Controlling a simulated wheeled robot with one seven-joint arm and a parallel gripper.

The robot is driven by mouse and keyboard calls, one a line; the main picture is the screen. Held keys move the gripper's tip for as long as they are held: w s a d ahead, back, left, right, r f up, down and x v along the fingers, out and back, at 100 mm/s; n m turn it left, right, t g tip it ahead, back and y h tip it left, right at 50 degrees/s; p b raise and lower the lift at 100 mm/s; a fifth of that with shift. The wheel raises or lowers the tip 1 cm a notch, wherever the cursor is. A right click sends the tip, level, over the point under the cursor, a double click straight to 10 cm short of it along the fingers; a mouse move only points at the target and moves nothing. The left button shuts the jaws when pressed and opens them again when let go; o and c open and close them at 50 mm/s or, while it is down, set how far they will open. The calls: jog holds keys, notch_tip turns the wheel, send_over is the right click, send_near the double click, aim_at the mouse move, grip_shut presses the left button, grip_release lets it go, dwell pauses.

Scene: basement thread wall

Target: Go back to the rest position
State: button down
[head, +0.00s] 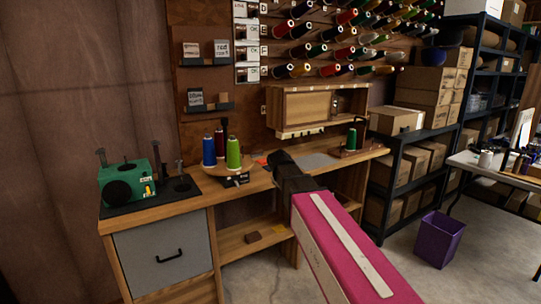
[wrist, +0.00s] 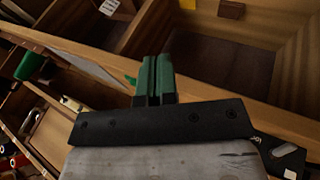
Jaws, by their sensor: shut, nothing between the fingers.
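My gripper (wrist: 154,78) has two green fingers pressed together with nothing between them. In the wrist view they point over a long wooden edge. In the head view the dark wrist end of my arm (head: 290,175) hangs over the front of the wooden workbench (head: 160,209), right of the colored spools. The fingertips are hard to make out there. I cannot tell whether they touch the bench.
A blue spool (head: 209,151) and a lime green spool (head: 233,153) stand on a round wooden stand, left of my arm. A green box device (head: 128,184) sits at the bench's left. Black shelving (head: 398,155) with cartons stands right. A purple bin (head: 439,239) is on the floor.

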jog(key=s+d+f+m+g+y, duration=0.1)
jog(key=s+d+f+m+g, duration=0.2)
jog(key=s+d+f, duration=0.3)
jog(key=s+d+f+m+g+y, duration=0.2)
jog(key=s+d+f, duration=0.4)
jog(key=s+f, duration=1)
jog(key=shift+f+m+g, duration=0.4)
jog(key=shift+f+m, duration=0.1)
jog(key=shift+m, duration=0.4)
